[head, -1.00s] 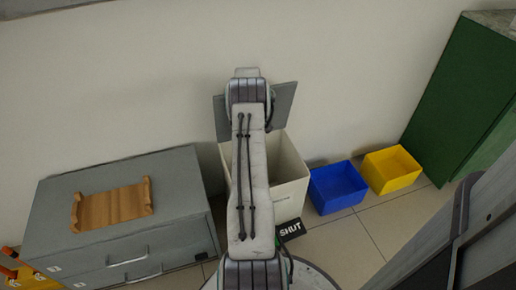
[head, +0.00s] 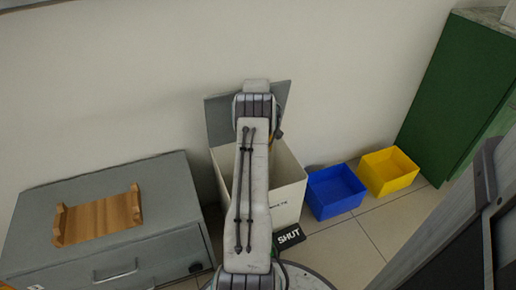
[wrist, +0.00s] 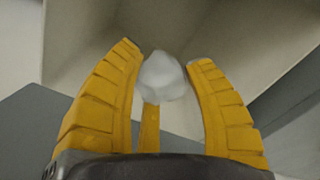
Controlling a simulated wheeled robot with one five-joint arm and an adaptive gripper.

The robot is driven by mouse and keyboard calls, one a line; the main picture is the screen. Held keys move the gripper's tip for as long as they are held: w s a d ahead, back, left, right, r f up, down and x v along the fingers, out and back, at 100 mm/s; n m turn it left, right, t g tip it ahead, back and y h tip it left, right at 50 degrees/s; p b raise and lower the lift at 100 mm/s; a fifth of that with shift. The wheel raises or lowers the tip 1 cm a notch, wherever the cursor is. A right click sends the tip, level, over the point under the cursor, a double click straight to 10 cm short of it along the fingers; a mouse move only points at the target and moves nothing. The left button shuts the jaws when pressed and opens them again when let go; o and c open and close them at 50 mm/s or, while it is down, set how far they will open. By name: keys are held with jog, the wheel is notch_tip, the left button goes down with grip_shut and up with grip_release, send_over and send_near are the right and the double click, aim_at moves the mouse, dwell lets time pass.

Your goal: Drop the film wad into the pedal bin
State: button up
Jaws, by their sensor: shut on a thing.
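The film wad (wrist: 161,80) is a small whitish, translucent lump held near the fingertips in the wrist view. My gripper (wrist: 163,60) is shut on it with its yellow ribbed fingers. The pedal bin (head: 289,205) is a pale, square-sided box against the wall in the head view. Its grey lid (head: 220,122) stands raised at the back. My arm reaches over the bin and hides part of its opening, and my gripper is hidden behind the arm there. Pale bin walls show beyond the fingers in the wrist view.
A black tag reading SHUT (head: 289,237) is at the bin's front foot. A blue box (head: 336,197) and a yellow box (head: 390,176) stand to the right. A grey drawer cabinet (head: 165,185) with a wooden tray (head: 100,220) stands left. A green cabinet (head: 455,95) is far right.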

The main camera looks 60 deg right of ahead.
jog(key=shift+f+b, duration=0.9)
jog(key=shift+f, duration=0.75)
jog(key=o, duration=0.8)
jog(key=shift+r, duration=0.15)
jog(key=shift+r, duration=3.7)
